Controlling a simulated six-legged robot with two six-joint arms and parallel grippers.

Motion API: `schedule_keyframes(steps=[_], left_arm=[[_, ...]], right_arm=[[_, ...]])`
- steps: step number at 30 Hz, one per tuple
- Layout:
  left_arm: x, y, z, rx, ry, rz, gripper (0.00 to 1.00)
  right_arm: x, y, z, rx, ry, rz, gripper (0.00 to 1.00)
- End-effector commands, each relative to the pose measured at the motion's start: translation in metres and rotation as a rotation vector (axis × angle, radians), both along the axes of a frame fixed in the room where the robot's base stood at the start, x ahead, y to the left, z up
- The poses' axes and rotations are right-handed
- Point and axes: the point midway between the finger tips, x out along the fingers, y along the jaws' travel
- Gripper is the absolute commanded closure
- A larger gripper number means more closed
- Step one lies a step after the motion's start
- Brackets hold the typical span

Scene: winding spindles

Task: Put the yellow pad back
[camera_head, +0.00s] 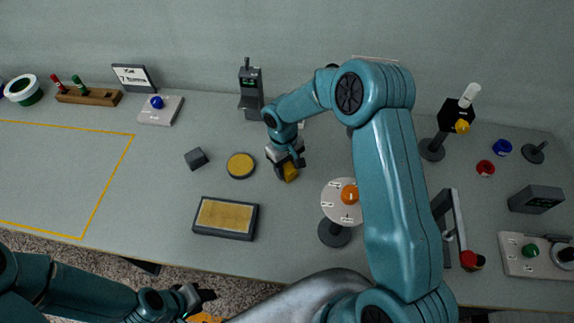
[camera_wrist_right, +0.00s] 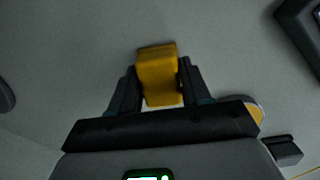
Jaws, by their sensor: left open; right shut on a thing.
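A yellow block (camera_head: 290,173), which looks like the yellow pad, is held in my right gripper (camera_head: 285,163) over the middle of the table. In the right wrist view the yellow block (camera_wrist_right: 157,75) sits between the two dark fingers of the right gripper (camera_wrist_right: 158,88). Whether it touches the table is hard to tell. A round yellow disc with a dark rim (camera_head: 240,165) lies just left of it. A dark tray with a tan-yellow rectangular surface (camera_head: 224,217) lies nearer the front edge. My left gripper (camera_head: 203,297) is low, off the table's front edge, open and apparently empty.
A dark cube (camera_head: 196,158) lies left of the disc. A round white dial with an orange knob (camera_head: 341,201) stands right of the right gripper. A dark device (camera_head: 250,88) stands behind. The yellow-outlined area (camera_head: 108,188) at left is clear.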

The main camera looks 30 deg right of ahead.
Motion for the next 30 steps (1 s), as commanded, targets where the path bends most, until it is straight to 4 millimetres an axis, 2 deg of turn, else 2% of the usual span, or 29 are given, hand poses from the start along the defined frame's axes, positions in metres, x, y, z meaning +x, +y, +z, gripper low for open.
schedule_keyframes(steps=[4,5,6,7,14,18,19,23,30], left_arm=[[0.0,0.0,-0.006,0.0,0.0,0.0,0.57],[0.0,0.0,-0.004,0.0,0.0,0.0,0.57],[0.0,0.0,-0.004,0.0,0.0,0.0,0.57],[0.0,0.0,-0.004,0.0,0.0,0.0,0.57],[0.0,0.0,-0.004,0.0,0.0,0.0,0.57],[0.0,0.0,0.002,0.0,0.0,0.0,0.57],[0.0,0.0,-0.002,0.0,-0.001,0.0,0.57],[0.0,0.0,-0.01,0.0,0.0,0.0,0.57],[0.0,0.0,-0.021,0.0,0.0,0.0,0.57]], right_arm=[[0.0,0.0,-0.005,0.0,0.0,0.0,0.81],[0.0,0.0,-0.003,0.0,0.0,0.0,0.43],[0.0,0.0,-0.003,0.0,0.0,0.0,0.3],[0.0,0.0,-0.003,0.0,0.0,0.0,0.27],[0.0,0.0,-0.003,0.0,0.0,0.0,0.27],[0.001,0.0,0.004,0.0,-0.001,0.0,0.27],[0.002,0.0,0.006,-0.001,-0.004,-0.001,0.27],[0.006,0.0,0.032,-0.001,-0.007,-0.001,0.27],[0.012,0.002,0.087,0.0,-0.006,-0.001,0.27]])
